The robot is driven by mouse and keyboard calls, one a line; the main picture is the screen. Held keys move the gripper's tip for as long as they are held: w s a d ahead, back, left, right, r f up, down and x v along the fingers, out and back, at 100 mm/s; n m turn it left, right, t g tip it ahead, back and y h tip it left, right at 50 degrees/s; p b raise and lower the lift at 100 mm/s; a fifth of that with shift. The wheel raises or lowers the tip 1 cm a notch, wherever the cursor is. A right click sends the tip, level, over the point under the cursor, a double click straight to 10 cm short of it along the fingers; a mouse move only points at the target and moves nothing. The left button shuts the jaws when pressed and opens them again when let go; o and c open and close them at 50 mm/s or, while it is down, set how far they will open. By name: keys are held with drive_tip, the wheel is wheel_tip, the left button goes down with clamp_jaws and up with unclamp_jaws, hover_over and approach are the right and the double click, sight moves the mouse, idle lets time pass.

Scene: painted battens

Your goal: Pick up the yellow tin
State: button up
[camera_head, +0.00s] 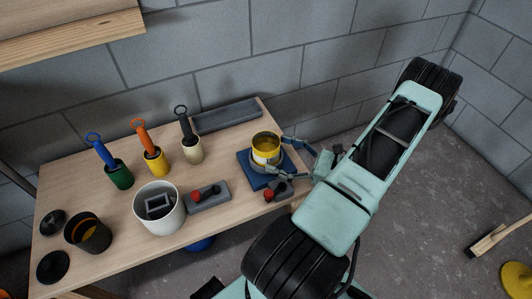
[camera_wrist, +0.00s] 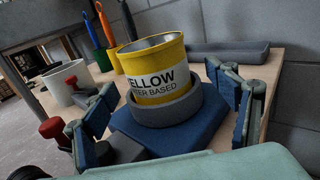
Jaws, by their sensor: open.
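The yellow tin (camera_head: 266,147) stands at the right end of the wooden table, in a dark round holder on a blue base. In the wrist view the tin (camera_wrist: 158,75) is open-topped, with a white band reading "ELLOW" and "TER BASED". It sits upright in the grey ring (camera_wrist: 166,105) on the blue base (camera_wrist: 170,135). My gripper (camera_head: 283,157) reaches in from the right. In the wrist view my gripper (camera_wrist: 165,110) is open, one blue-padded finger on each side of the tin and ring. The fingers appear apart from the tin.
Left of the tin are a white pot (camera_head: 159,212), a grey block with a red knob (camera_head: 208,196), and several coloured pots with handled tools (camera_head: 155,160). A second red knob (camera_head: 269,196) is close to my gripper. A grey tray (camera_head: 228,115) lies behind, along the wall.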

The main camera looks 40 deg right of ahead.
sight(254, 142)
drive_tip(key=b+x, duration=0.1)
drive_tip(key=x, duration=0.3)
drive_tip(key=shift+a+f, duration=0.15)
drive_tip(key=shift+a, duration=0.05)
drive_tip(key=c, duration=1.7)
drive_tip(key=shift+r+p, duration=0.5)
drive_tip(key=shift+r, duration=0.65)
drive_tip(key=s+a+r+p, duration=0.5)
drive_tip(key=s+a+r, duration=0.2)
drive_tip(key=a+r, duration=0.3)
drive_tip(key=shift+a+r, duration=0.4)
drive_tip(key=shift+a, duration=0.55)
